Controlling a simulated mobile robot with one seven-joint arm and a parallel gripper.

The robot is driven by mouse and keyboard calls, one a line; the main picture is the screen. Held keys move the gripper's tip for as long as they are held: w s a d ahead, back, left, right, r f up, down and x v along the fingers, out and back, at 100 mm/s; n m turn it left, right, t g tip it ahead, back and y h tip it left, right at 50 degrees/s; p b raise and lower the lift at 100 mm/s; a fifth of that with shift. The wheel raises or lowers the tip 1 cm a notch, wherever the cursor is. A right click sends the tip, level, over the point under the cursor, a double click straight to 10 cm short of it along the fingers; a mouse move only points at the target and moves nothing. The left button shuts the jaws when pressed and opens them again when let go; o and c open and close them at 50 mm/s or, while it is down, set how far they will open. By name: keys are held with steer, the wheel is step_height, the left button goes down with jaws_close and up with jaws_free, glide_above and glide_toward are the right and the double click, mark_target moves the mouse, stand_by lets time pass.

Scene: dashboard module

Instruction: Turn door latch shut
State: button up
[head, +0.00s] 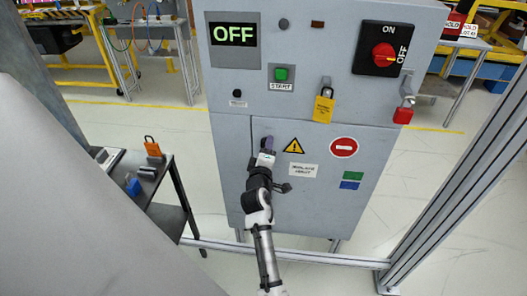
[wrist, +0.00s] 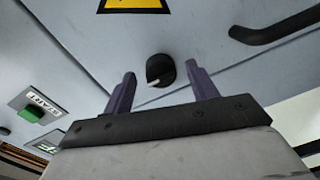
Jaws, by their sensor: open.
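The grey cabinet door (head: 325,205) looks flush in its frame. A round black knob (wrist: 160,69) with a white pointer mark, which looks like the latch, shows in the wrist view. Its mark points to the lower left there. My gripper (head: 267,145) is at the upper left of the door in the head view and hides the knob. In the wrist view my gripper (wrist: 158,76) is open, with one dark purple finger on each side of the knob. I cannot tell whether the fingers touch it.
A dark bar handle (wrist: 290,25) shows at upper right in the wrist view. A side table (head: 160,180) stands left; a metal post (head: 465,180) stands right.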

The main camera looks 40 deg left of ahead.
steer(key=b+v, duration=0.2)
steer(key=v, duration=1)
steer(key=shift+s+d+b, duration=0.25)
steer(key=shift+s+b, duration=0.05)
steer(key=shift+b, duration=0.1)
steer(key=shift+r, duration=0.15)
